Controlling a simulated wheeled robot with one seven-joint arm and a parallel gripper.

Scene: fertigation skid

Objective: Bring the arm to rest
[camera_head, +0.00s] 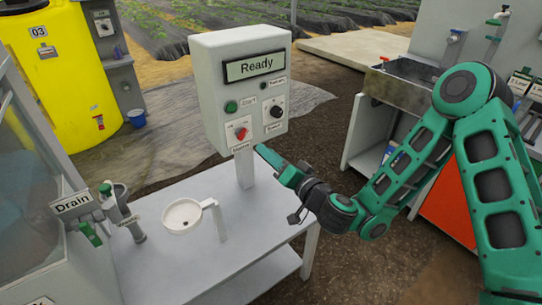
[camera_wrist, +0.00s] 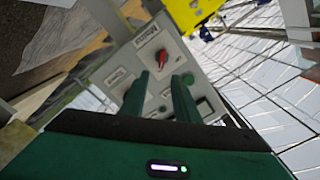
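My gripper (camera_head: 264,153) is in front of the lower right part of the grey control box (camera_head: 212,75) in the head view, with the arm reaching in from the right. In the wrist view the two green fingers of my gripper (camera_wrist: 162,80) stand apart with nothing between them. The box panel lies beyond the fingertips; I see no contact. The box display (camera_head: 255,66) reads "Ready". Below it are a green button (camera_head: 231,106), a red switch (camera_head: 241,133) and a black selector knob (camera_head: 276,111). The red switch also shows in the wrist view (camera_wrist: 161,59).
A grey table (camera_head: 185,250) under the box carries a white dish (camera_head: 182,216) on a bracket. A drain valve (camera_head: 90,232) is at the left. A metal sink (camera_head: 405,85) stands behind the arm. Bare ground lies between table and sink.

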